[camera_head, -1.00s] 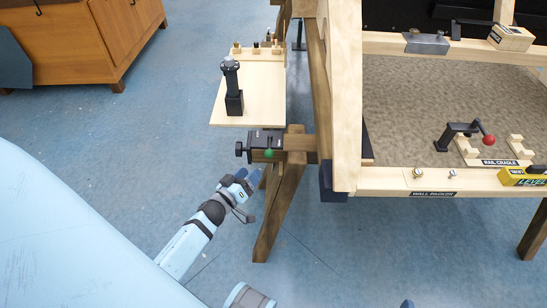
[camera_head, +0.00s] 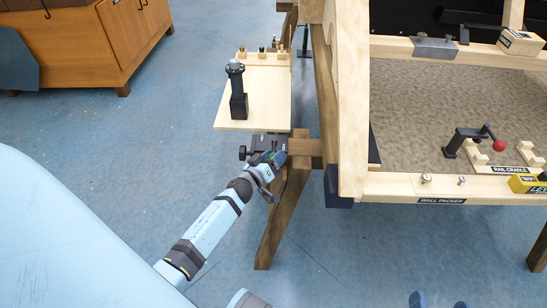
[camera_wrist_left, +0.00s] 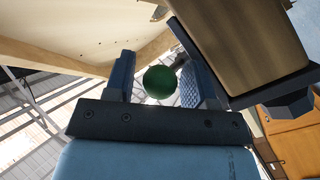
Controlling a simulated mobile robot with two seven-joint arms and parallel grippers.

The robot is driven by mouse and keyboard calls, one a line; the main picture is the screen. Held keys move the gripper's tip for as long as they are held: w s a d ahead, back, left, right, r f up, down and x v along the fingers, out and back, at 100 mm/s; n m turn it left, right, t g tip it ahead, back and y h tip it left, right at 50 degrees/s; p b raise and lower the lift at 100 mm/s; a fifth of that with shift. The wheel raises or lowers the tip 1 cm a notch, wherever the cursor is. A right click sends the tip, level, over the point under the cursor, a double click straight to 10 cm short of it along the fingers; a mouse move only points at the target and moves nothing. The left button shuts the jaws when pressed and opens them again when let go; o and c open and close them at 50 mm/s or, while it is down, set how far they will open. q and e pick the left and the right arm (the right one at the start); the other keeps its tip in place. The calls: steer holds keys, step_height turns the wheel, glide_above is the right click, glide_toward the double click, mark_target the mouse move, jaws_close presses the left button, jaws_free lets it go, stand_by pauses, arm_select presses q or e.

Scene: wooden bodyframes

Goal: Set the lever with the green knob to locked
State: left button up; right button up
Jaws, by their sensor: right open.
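The green knob (camera_wrist_left: 161,82) is a round dark green ball between the two fingers of my left gripper (camera_wrist_left: 158,80) in the left wrist view. The fingers are apart, with a gap on the left finger's side; whether the right finger touches the knob I cannot tell. In the head view my left gripper (camera_head: 274,158) is at the black clamp-like fixture (camera_head: 257,146) on the wooden frame and hides the knob and lever. The lever's setting cannot be read. My right gripper (camera_head: 439,301) shows only two blue fingertips, apart, at the bottom edge.
A pale board (camera_head: 262,100) with a black post (camera_head: 237,92) stands just behind the fixture. A wooden leg (camera_head: 285,215) is close to my left gripper's right. Another lever with a red knob (camera_head: 499,146) sits on the bench at right. Floor in front is clear.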

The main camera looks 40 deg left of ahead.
arm_select(q)
jaws_close()
arm_select(e)
steer(key=shift+d, duration=0.15)
